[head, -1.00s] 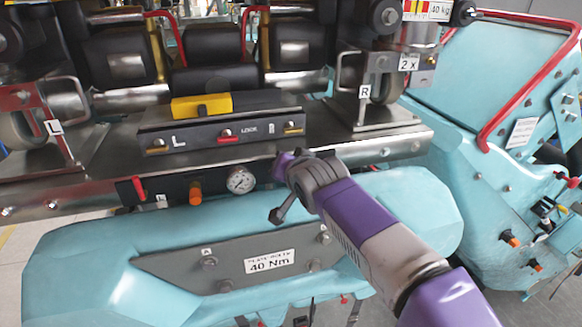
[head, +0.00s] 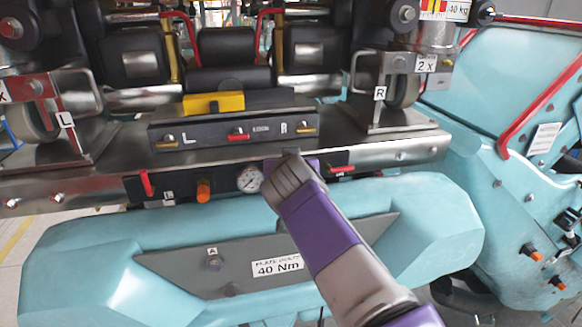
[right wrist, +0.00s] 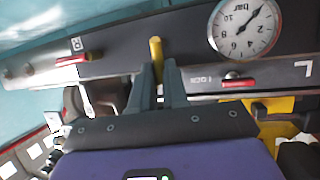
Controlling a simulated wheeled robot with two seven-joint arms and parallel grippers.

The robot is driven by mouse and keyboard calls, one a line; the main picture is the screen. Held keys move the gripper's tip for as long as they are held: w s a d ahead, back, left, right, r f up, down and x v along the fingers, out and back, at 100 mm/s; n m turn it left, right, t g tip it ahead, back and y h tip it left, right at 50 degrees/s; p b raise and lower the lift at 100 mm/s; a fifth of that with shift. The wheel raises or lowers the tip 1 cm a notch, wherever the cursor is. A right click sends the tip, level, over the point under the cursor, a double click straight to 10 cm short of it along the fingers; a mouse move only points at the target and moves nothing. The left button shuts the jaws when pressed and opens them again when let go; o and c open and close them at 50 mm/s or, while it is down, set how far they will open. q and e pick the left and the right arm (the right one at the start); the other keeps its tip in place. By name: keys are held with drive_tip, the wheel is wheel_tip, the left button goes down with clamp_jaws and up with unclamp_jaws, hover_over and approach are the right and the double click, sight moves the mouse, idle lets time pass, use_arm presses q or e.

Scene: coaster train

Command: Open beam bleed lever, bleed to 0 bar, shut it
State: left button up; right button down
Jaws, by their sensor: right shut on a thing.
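My right gripper (right wrist: 160,82) is shut on a yellow lever (right wrist: 156,47) on the dark lower panel, between the pressure gauge (right wrist: 243,28) and the red lever marked R (right wrist: 78,59). The gauge's needle leans toward the low end of its bar scale; the exact reading is too small to tell. In the head view my right gripper (head: 289,160) reaches the panel just right of the gauge (head: 249,179) and hides the yellow lever. My left gripper is out of view.
An orange knob (head: 203,190) and a red lever (head: 146,183) sit left of the gauge. Above is the panel marked L, LOCK and R (head: 205,136) with its small levers. A turquoise beam (head: 110,240) bulges out below.

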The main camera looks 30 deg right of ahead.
drive_tip(key=c, duration=1.1)
unclamp_jaws()
drive_tip(key=v, duration=0.7)
drive_tip(key=shift+s+a+r+b, duration=0.1)
drive_tip(key=shift+s+b, duration=0.15)
drive_tip(key=shift+b, duration=0.1)
